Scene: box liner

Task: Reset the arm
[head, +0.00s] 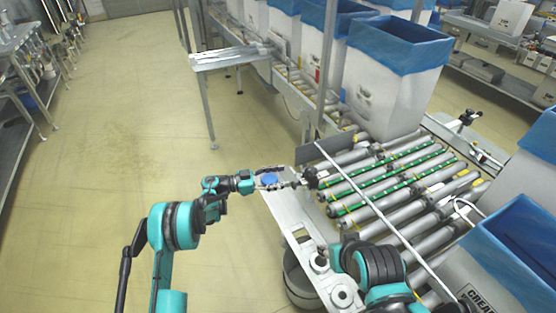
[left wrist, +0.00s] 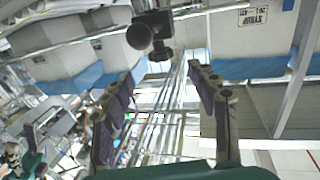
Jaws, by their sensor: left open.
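My left arm comes in from the left in the head view, teal and black, and reaches right toward the roller conveyor. Its gripper (head: 285,180) is above the metal ledge at the conveyor's near end. In the left wrist view the two dark fingers of the left gripper (left wrist: 160,92) stand wide apart with nothing between them. My right arm shows at the bottom of the head view, teal and black, over the front of the conveyor. Its gripper cannot be seen.
The roller conveyor (head: 400,190) has grey and green rollers. A white box with a blue liner (head: 390,85) stands at its far end, and another lined box (head: 515,245) is at the lower right. A metal side table (head: 230,57) stands behind. The floor (head: 110,130) at left is clear.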

